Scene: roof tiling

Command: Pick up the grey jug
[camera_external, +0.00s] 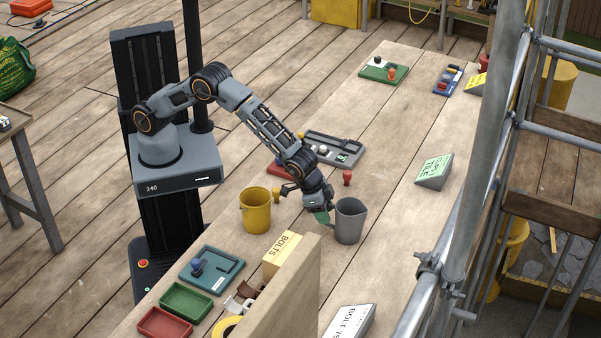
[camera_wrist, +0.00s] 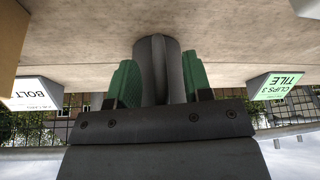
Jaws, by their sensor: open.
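The grey jug (camera_external: 349,222) stands upright on the wooden table, right of the yellow bucket. My gripper (camera_external: 326,214) is at the jug's left side, low over the table, with its green-padded fingers close to it. In the wrist view the grey jug (camera_wrist: 163,68) sits between the two green finger pads of my gripper (camera_wrist: 158,82). The fingers are open, one on each side of it. The jug's lower part is hidden behind the gripper body there. I cannot tell whether either pad touches it.
The yellow bucket (camera_external: 256,210) stands close left of my gripper. A bolts box (camera_external: 282,253) and an upright wooden board (camera_external: 282,298) are nearer the camera. A green-labelled clips sign (camera_external: 434,171) is to the right. Scaffold poles (camera_external: 478,150) cross the right side.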

